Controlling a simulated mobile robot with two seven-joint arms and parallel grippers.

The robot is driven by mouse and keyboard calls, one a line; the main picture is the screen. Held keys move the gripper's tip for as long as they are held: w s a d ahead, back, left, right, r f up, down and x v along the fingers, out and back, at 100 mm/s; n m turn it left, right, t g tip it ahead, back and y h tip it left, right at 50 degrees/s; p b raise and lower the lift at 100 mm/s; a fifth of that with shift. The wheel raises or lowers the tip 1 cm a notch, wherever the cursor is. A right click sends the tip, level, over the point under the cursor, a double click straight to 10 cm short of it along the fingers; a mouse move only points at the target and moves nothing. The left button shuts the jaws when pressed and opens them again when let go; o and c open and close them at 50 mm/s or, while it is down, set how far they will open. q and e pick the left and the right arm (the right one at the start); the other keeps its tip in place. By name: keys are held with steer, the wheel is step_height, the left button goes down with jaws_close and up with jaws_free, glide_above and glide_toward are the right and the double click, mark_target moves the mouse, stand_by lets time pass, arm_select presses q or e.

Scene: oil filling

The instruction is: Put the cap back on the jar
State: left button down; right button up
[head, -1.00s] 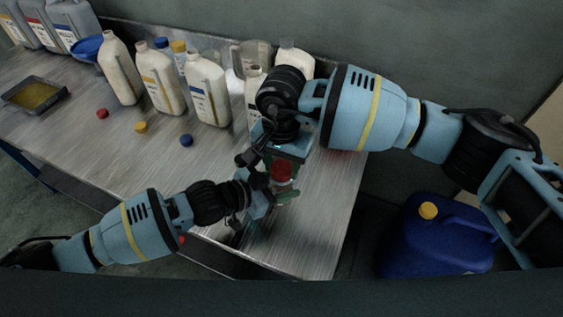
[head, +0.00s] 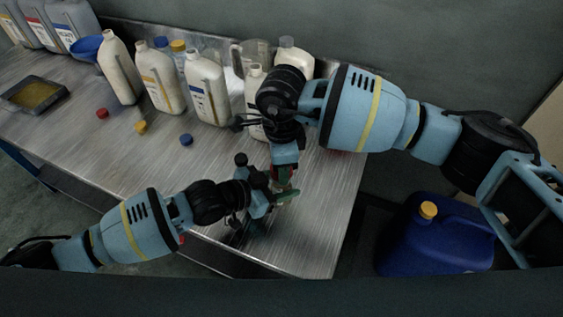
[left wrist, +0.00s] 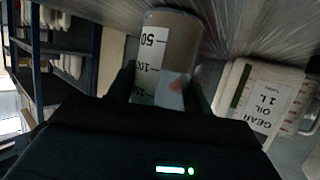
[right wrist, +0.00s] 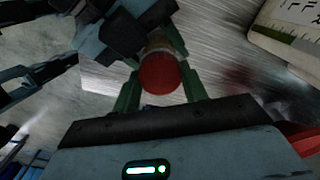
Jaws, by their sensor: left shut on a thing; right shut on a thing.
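My left gripper (head: 276,198) is shut on a clear jar (left wrist: 165,45) with a printed scale, near the table's front right corner. The jar is mostly hidden by the grippers in the head view. My right gripper (right wrist: 160,85) comes from above, its green fingers on either side of a red cap (right wrist: 160,74), and is shut on it. The cap is at the jar's mouth end and lines up with the jar in the right wrist view. I cannot tell whether it is seated on the rim. A little red also shows between the grippers in the head view (head: 283,182).
White oil jugs (head: 206,88) stand along the back of the table (head: 95,150). Loose red (head: 102,113), yellow (head: 141,127) and blue (head: 186,139) caps lie in front of them. A tray (head: 35,95) sits at left. A blue canister (head: 435,240) stands right of the table.

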steer(key=m, duration=1.4)
steer(key=shift+m, duration=0.4)
steer(key=m, duration=0.9)
steer(key=shift+m, duration=0.3)
steer(key=m, duration=0.4)
steer(key=shift+f, duration=0.1)
steer(key=o, duration=1.1)
steer(key=shift+o, duration=0.2)
